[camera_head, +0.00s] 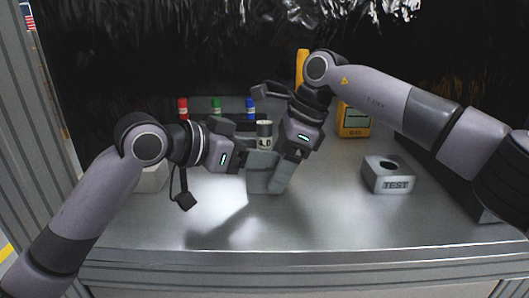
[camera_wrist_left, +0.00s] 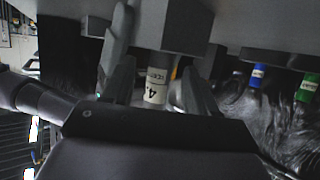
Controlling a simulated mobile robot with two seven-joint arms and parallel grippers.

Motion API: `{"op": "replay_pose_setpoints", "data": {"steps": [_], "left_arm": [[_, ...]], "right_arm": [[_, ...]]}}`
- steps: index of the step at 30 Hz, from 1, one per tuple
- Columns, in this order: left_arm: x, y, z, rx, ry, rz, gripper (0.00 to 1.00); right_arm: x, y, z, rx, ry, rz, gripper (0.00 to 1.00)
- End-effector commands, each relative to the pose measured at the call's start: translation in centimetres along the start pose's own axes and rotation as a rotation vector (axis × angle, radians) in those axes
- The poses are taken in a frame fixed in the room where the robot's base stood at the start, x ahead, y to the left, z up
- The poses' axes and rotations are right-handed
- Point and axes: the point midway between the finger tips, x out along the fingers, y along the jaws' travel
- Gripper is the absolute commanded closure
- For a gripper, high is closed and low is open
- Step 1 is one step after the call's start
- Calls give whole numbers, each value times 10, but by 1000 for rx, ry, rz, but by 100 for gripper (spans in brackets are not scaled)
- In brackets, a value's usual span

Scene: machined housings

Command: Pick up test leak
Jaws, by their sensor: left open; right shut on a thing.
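The test leak, a small grey cylinder with a pale label (camera_head: 264,135), stands upright among my grippers' fingers in the head view. In the left wrist view the same labelled cylinder (camera_wrist_left: 156,92) lies between my left gripper's two spread fingers. My left gripper (camera_head: 256,160) is open around it and comes in from the left. My right gripper (camera_head: 274,180) reaches down from the upper right and is shut on the cylinder, as far as I can tell. The fingers overlap and hide the cylinder's lower part and the exact contact.
A grey block marked TEST (camera_head: 396,185), with a round hole in its top, stands at the right. Red (camera_head: 183,108), green (camera_head: 216,106) and blue (camera_head: 250,108) capped tubes stand at the back. A yellow device (camera_head: 353,120) is behind my right arm. The front of the bench is clear.

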Motion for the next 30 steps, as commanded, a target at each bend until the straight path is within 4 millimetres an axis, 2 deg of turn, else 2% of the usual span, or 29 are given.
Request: {"op": "replay_pose_setpoints", "data": {"steps": [8, 13, 14, 23, 26, 30], "left_arm": [[3, 0, 0, 1, 0, -1, 42], [3, 0, 0, 0, 0, -1, 94], [3, 0, 0, 0, 0, -1, 100], [2, 0, -2, 1, 2, -1, 100], [0, -1, -8, 2, 4, -2, 100], [-7, 0, -26, 3, 6, -2, 100]], "right_arm": [[-1, 0, 0, 0, -1, -1, 56], [-1, 0, 0, -1, -1, -1, 56], [-1, 0, 0, -1, -1, -1, 56], [-1, 0, 0, 0, -1, -1, 56], [-1, 0, 0, 0, -1, -1, 56], [0, 0, 0, 0, -1, -1, 56]]}}
